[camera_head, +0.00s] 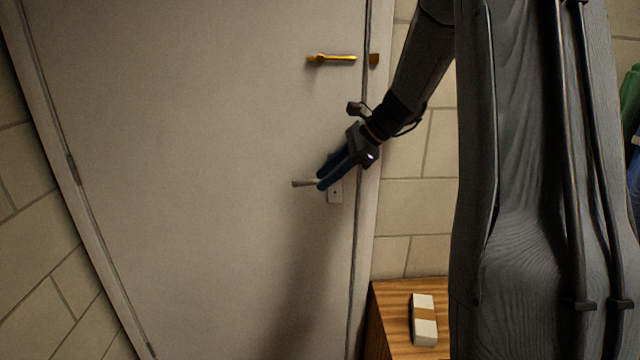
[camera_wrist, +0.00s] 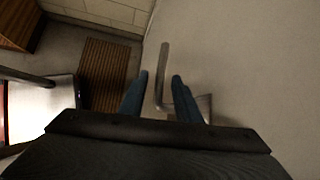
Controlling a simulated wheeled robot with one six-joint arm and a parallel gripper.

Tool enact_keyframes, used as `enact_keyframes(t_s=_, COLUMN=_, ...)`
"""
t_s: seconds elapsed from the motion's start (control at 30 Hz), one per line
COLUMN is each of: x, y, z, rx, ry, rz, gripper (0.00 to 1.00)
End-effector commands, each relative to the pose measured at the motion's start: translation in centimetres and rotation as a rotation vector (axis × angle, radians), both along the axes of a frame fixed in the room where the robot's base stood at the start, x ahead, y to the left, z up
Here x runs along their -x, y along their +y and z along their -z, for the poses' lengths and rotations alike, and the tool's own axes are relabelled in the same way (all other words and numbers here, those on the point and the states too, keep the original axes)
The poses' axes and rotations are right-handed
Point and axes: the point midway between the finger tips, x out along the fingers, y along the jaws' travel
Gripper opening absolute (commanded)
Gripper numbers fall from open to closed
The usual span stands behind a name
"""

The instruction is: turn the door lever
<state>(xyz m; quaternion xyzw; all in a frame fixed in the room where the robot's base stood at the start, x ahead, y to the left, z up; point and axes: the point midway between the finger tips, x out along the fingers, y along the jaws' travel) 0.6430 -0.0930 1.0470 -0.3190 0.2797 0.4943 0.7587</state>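The silver door lever (camera_head: 303,184) sticks out to the left from its small plate (camera_head: 335,192) on the pale door (camera_head: 200,130). It looks about level. My gripper (camera_head: 323,181) is at the lever, its blue fingers reaching down over it from the upper right. In the wrist view the lever (camera_wrist: 164,62) runs up between the two spread fingertips (camera_wrist: 161,75), with a gap showing on both sides. The fingers look open around the lever, not closed on it. The lever's base is partly hidden behind the right finger.
A brass latch (camera_head: 332,59) sits higher on the door. A wooden stand (camera_head: 390,300) with a white and brown box (camera_head: 424,318) is right of the door frame. In the wrist view a brown slatted mat (camera_wrist: 108,75) lies on the floor. Block walls flank the door.

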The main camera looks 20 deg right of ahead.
Motion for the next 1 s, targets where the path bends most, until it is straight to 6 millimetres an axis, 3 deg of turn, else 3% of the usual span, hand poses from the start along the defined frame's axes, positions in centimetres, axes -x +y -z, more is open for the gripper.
enact_keyframes(t_s=0.33, x=1.5, y=-2.6, z=-3.2, rx=0.001, ry=-0.001, rz=0.001, gripper=0.3)
enact_keyframes(t_s=0.87, x=1.7, y=-2.7, z=-3.4, rx=0.001, ry=0.0, rz=-0.001, gripper=0.3)
enact_keyframes(t_s=1.0, x=2.7, y=-1.5, z=-2.4, rx=0.045, ry=0.0, rz=-0.054, gripper=0.3)
